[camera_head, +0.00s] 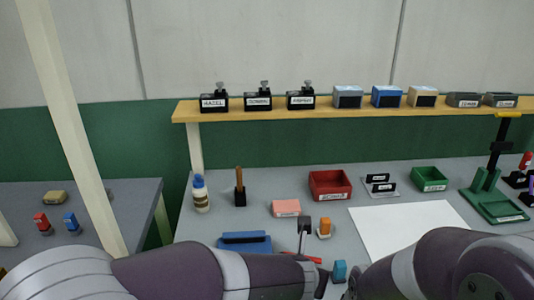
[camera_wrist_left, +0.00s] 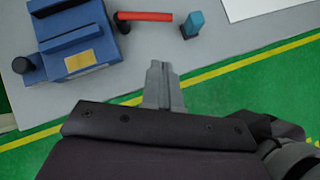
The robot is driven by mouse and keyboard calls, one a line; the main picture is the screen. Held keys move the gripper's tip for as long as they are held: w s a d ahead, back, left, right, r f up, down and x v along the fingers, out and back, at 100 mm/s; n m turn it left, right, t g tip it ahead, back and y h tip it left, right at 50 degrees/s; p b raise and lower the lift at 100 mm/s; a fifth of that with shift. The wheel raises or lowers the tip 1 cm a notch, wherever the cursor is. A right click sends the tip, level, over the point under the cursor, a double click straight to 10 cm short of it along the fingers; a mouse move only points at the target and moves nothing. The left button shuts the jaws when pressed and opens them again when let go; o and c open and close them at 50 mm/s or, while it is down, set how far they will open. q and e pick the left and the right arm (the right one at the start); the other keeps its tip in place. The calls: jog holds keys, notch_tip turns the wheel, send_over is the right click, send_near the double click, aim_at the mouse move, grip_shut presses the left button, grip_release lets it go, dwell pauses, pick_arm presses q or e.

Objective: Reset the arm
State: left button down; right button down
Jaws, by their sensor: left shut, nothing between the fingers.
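My left arm (camera_head: 180,272) reaches in from the left along the bottom of the head view. In the left wrist view my left gripper (camera_wrist_left: 158,66) has its grey fingers together with nothing between them, over the front edge of the table. A red bar (camera_wrist_left: 145,16) and a small blue block (camera_wrist_left: 193,24) lie beyond the fingertips, apart from them. My right arm (camera_head: 440,265) is bent at the bottom right of the head view. Its gripper does not show.
A blue box-like device (camera_head: 244,242) sits near the front edge, beside the left arm. Behind are a pink block (camera_head: 286,207), a red tray (camera_head: 330,184) and white paper (camera_head: 400,222). A green press (camera_head: 490,203) stands at right. A wooden shelf (camera_head: 350,107) spans the back.

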pick_arm(q)
jog(key=w+a+m+p, duration=0.1)
jog(key=w+a+m, duration=0.2)
jog(key=a+m, duration=1.05)
jog(key=s+a+f+m+g+y, duration=0.1)
jog(key=s+a+f+m+g, duration=0.2)
jog(key=s+a+m, duration=0.3)
jog(key=s+a+f+m+g+y, duration=0.2)
jog(key=s+a+m, duration=0.4)
jog(key=a+m, duration=0.4)
jog(key=shift+s+f+m+g+p, duration=0.4)
jog(key=shift+f+m+g+p, duration=0.05)
jog(key=shift+m+g, duration=0.1)
